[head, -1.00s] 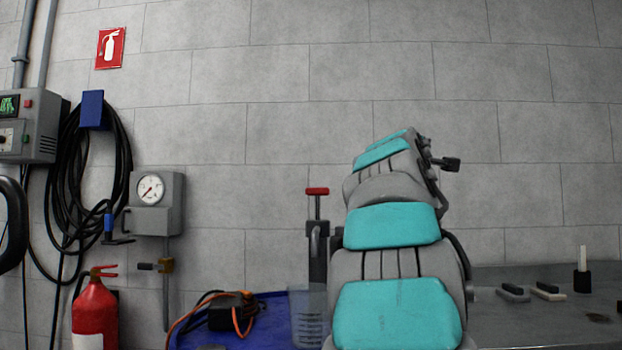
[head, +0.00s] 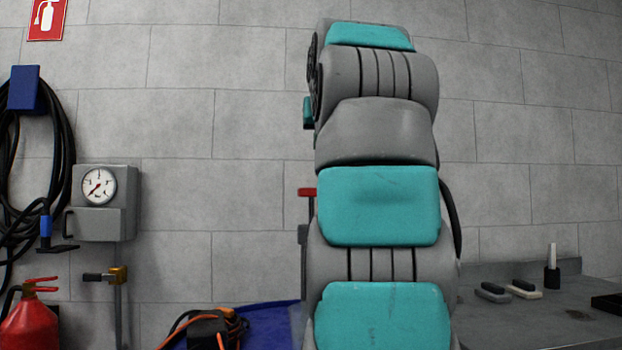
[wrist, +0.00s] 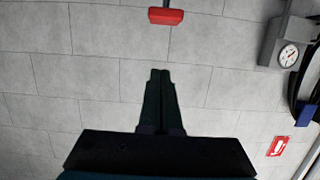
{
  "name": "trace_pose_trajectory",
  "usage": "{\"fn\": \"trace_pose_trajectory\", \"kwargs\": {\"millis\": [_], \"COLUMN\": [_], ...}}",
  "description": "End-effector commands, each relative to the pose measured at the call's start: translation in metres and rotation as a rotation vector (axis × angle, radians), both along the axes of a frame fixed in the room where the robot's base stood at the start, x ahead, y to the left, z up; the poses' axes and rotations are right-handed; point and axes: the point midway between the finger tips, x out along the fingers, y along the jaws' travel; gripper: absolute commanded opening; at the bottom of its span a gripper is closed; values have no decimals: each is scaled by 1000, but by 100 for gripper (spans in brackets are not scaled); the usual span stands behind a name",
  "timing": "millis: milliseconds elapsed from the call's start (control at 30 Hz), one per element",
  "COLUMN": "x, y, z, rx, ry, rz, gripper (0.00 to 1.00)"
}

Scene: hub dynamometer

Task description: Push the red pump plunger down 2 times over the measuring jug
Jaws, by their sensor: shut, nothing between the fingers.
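The red pump plunger handle (head: 307,192) stands up behind the left edge of my arm in the head view. Only the left part of the handle and a strip of the pump body (head: 302,245) show there. The wrist view shows the red handle (wrist: 166,16) near the top edge, with a short piece of its rod. My gripper (wrist: 160,72) is shut and empty in the wrist view, its fingertips apart from the handle. The gripper fingers are hidden in the head view. The measuring jug is almost wholly hidden behind my arm.
A blue mat (head: 265,325) bears a black and orange tool (head: 205,328). A gauge box (head: 105,203), hose (head: 55,150) and red extinguisher (head: 30,318) are at left. The grey bench (head: 520,325) at right holds two small blocks and a white stick in a black holder (head: 552,277).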

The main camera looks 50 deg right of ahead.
Motion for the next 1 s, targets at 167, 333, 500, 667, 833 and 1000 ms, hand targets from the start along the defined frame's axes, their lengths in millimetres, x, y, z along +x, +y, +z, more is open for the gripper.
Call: {"fn": "trace_pose_trajectory", "kwargs": {"millis": [167, 333, 500, 667, 833, 1000], "x": [0, 3, 18, 43, 66, 73], "y": [0, -3, -17, -38, -59, -65], "z": [0, -1, -6, -14, -21, -29], "rx": [-1, -2, -2, -2, -1, -6], "ry": [1, 2, 3, 4, 2, -1], "rz": [-1, -1, -3, -3, -4, -7], "gripper": [0, 0, 0, 0, 0, 0]}}
